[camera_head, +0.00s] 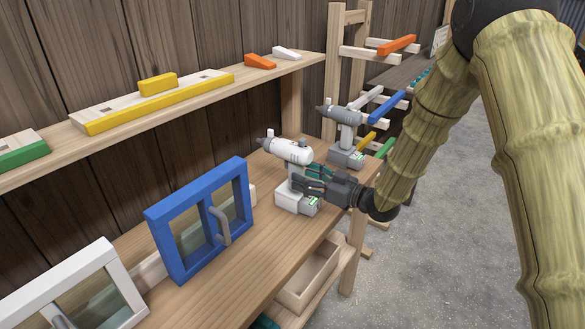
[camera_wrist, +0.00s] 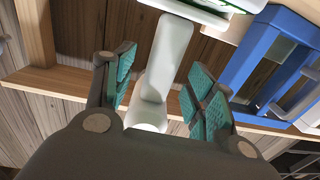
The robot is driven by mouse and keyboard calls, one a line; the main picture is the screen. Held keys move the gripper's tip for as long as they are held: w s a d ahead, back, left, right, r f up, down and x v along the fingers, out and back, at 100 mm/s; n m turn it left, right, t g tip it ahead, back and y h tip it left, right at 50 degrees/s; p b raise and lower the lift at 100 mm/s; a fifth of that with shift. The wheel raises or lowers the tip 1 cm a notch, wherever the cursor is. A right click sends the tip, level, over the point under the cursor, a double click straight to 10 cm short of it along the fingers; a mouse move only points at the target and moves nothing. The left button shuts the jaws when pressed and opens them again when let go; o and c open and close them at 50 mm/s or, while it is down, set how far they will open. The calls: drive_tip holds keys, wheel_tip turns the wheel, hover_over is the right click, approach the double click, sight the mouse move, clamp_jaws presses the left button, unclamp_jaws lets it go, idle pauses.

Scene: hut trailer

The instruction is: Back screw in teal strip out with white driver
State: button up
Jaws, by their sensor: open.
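The white driver (camera_head: 290,152) stands upright on its battery base on the wooden bench, its nose pointing left. My gripper (camera_head: 308,182) reaches in from the right at the height of its handle. In the wrist view my gripper (camera_wrist: 158,90) is open, with the white driver's handle (camera_wrist: 168,58) between its teal pads. A gap shows on at least the left side of the handle, so it is not clamped. A small teal piece (camera_head: 421,78) shows far off at the right rack, partly hidden by my arm. I cannot make out a screw in it.
A grey driver (camera_head: 343,128) stands just behind the white one. A blue framed window (camera_head: 165,235) and a white framed one (camera_head: 100,255) stand to the left. An open wooden box (camera_head: 322,262) sits below the bench edge. A shelf (camera_head: 270,80) runs above.

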sight(292, 170)
drive_tip(key=shift+w+a+r, duration=0.15)
drive_tip(key=shift+a+r, duration=0.05)
drive_tip(key=shift+a, duration=0.2)
drive_tip(key=p+x, duration=0.1)
drive_tip(key=x, duration=0.3)
drive_tip(key=shift+f+p, duration=0.1)
drive_tip(key=shift+p, duration=0.2)
drive_tip(key=shift+c, duration=0.4)
drive_tip(key=shift+w, duration=0.1)
clamp_jaws()
